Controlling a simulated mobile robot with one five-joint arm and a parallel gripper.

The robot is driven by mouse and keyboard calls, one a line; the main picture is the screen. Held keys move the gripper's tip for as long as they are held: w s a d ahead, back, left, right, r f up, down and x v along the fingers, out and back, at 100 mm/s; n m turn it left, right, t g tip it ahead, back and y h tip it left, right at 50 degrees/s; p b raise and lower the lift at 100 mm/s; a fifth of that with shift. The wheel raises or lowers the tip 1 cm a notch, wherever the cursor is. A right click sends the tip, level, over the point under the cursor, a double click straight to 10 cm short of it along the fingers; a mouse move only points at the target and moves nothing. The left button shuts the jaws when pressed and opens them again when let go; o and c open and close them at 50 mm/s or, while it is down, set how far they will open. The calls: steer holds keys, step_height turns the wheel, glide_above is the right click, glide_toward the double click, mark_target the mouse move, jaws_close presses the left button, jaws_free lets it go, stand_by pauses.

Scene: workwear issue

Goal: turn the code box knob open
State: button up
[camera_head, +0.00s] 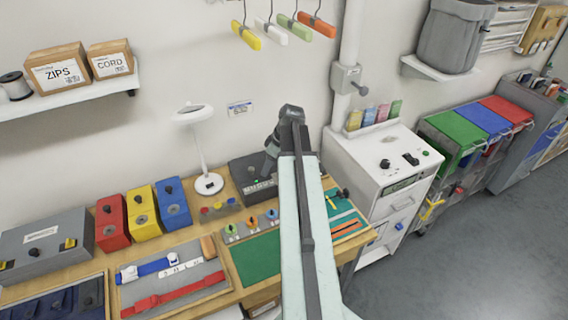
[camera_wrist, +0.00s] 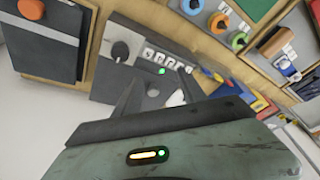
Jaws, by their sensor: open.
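The code box (camera_head: 243,168) is a dark grey box at the back of the wooden bench, partly hidden behind my arm in the head view. In the wrist view, the code box (camera_wrist: 103,76) shows a dark round knob (camera_wrist: 120,51), a row of white marked dials and a lit green light (camera_wrist: 162,71). My gripper (camera_wrist: 158,80) is open over the box face, with its fingers either side of a small dark round part. The large knob is outside the jaws, left of the left finger. In the head view, my gripper (camera_head: 268,170) reaches down at the box.
A white lamp (camera_head: 208,183) stands left of the box. Red, yellow and blue boxes (camera_head: 142,212) are farther left. Coloured round dials (camera_head: 250,223) sit in front, beside a green mat (camera_head: 256,258). A white cabinet (camera_head: 378,170) stands to the right.

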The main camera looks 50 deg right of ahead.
steer(key=s+d+r+t, duration=0.1)
steer(key=s+d, duration=0.3)
steer(key=d, duration=0.3)
steer(key=shift+n, duration=0.4)
steer(key=b+x, duration=0.7)
steer(key=shift+w+d+f, duration=0.15)
steer(key=shift+f, duration=0.2)
steer(key=shift+r, duration=0.1)
